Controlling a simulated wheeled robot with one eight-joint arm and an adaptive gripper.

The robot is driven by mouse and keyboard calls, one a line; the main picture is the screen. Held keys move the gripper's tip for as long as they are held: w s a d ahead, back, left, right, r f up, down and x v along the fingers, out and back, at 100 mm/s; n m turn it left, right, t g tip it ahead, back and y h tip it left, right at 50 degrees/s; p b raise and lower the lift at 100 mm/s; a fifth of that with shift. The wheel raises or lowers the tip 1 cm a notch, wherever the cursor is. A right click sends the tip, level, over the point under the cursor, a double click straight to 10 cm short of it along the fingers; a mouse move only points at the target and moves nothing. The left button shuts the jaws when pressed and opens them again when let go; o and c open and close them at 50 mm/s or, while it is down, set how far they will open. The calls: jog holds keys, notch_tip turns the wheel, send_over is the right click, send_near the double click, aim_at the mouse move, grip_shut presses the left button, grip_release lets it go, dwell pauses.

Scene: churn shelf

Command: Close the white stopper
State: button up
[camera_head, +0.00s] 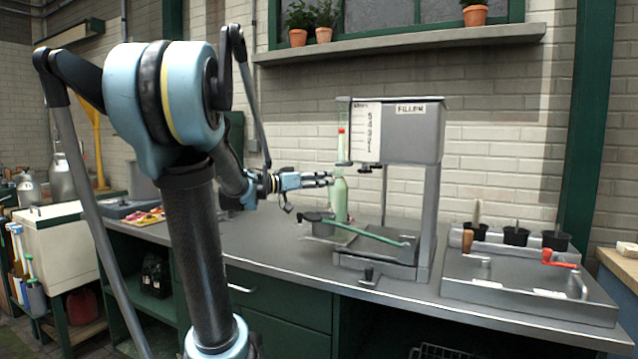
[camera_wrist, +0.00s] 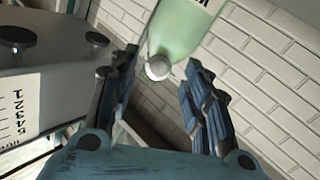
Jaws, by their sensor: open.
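A pale green bottle (camera_head: 340,198) stands upright under the filler (camera_head: 412,130) on the bench. In the wrist view the bottle (camera_wrist: 183,28) comes in from the top, with a round white stopper (camera_wrist: 158,67) at its neck end. I cannot tell whether the stopper is seated. My gripper (camera_head: 328,179) is level with the bottle's top, on its left. In the wrist view my gripper (camera_wrist: 160,62) is open, and the stopper appears between the two fingertips. No contact shows. In the head view the stopper is too small to make out.
A green lever (camera_head: 365,232) crosses low in front of the bottle. The filler's posts stand to the right. Further right is a grey tray (camera_head: 520,292) with a red crank (camera_head: 558,259) and black pots (camera_head: 515,236). The bench front (camera_head: 290,262) is mostly clear.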

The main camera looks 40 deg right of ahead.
jog(key=shift+d, duration=0.15)
grip_shut()
